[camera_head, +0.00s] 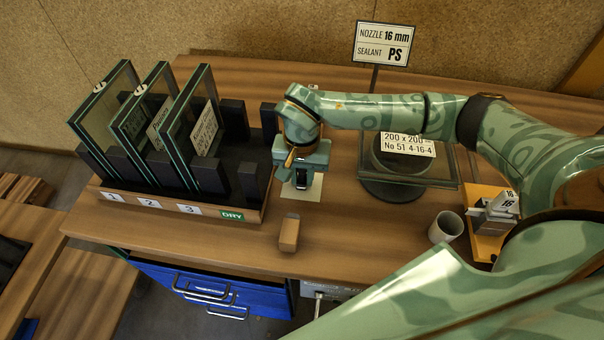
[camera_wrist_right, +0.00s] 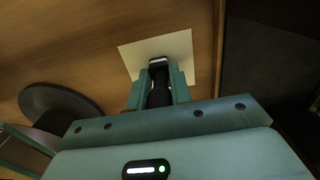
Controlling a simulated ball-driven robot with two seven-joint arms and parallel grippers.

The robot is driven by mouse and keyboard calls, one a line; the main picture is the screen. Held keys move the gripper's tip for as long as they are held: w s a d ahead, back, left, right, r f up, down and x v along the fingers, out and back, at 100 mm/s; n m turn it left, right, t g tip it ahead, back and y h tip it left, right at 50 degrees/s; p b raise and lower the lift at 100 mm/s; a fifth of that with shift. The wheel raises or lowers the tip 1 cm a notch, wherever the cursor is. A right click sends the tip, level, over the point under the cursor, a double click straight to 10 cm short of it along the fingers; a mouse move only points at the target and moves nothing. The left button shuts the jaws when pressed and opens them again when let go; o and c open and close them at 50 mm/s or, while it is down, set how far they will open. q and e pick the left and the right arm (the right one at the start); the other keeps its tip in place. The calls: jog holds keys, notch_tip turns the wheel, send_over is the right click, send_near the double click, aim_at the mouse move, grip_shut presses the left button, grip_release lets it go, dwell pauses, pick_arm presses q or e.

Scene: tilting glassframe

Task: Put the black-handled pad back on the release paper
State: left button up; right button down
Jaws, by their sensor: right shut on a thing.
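The release paper is a cream sheet on the wooden bench; its bare part shows in the head view (camera_head: 313,190) and in the right wrist view (camera_wrist_right: 180,47). My right gripper (camera_head: 301,182) points down over it, right of the glass rack. It is shut on the black-handled pad, whose dark handle shows between the fingers in the right wrist view (camera_wrist_right: 158,92). The handle's pale end lies over the paper in that view. I cannot tell whether the pad touches the paper. My left gripper is not in view.
A rack (camera_head: 262,215) of upright glass panes stands close on the left. A wooden block (camera_head: 289,233) lies in front. A round turntable (camera_head: 392,190) under a glass pane, a grey cup (camera_head: 446,228) and an orange tray (camera_head: 483,246) stand to the right. Bench between block and cup is clear.

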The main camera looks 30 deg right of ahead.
jog(key=c, duration=1.3)
grip_release()
jog(key=shift+f, duration=0.1)
jog(key=shift+o, duration=0.2)
notch_tip(320, 180, up, 12)
jog(key=shift+r+p, duration=0.2)
jog(key=shift+p, duration=1.05)
